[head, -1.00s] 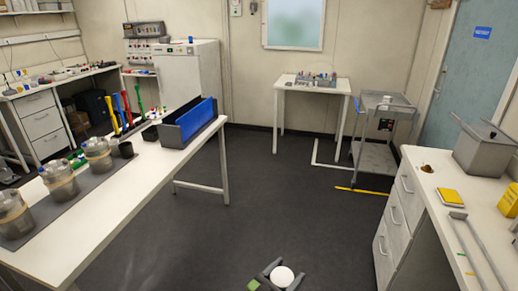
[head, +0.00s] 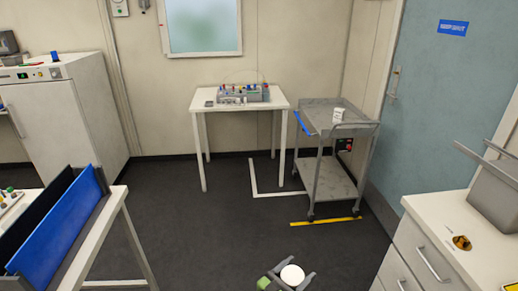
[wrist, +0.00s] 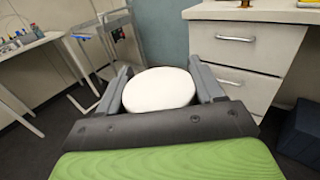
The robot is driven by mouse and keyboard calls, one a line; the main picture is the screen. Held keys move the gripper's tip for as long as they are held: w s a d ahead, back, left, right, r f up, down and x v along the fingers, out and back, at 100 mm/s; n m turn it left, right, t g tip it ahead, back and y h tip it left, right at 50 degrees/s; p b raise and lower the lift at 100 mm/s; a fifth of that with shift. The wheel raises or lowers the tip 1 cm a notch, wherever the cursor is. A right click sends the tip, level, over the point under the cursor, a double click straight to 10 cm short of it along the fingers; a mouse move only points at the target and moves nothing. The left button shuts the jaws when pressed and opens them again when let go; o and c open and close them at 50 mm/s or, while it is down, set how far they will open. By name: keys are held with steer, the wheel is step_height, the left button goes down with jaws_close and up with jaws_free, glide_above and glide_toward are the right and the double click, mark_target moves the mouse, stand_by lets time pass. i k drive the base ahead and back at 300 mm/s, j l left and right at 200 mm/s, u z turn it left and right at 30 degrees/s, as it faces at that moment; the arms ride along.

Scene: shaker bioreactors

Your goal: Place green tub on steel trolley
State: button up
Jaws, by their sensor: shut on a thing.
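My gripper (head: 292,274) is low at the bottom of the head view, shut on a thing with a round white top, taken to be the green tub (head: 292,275). The white top also shows between both fingers in the wrist view (wrist: 158,89). The tub's sides are hidden, so no green shows on it. The steel trolley (head: 318,179) stands ahead and slightly right, against the back wall, apart from my gripper. It has an upper tray and a lower shelf.
A white table (head: 201,108) with small lab items stands left of the trolley. A white drawer cabinet (head: 420,245) is close on the right, and a bench with a blue-panelled holder (head: 62,225) on the left. The dark floor toward the trolley is clear, with white and yellow floor markings.

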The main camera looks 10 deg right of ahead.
mark_target(329, 115)
steer(key=i, duration=1.15)
steer(key=i+l+u, duration=0.1)
steer(key=i, duration=1.1)
steer(key=i+z, duration=0.15)
steer(key=i, duration=0.8)
steer(key=i+j+z, duration=0.1)
steer(key=i, duration=0.9)
steer(key=i+l, duration=0.3)
steer(key=l+z, duration=0.05)
steer(key=l, duration=0.05)
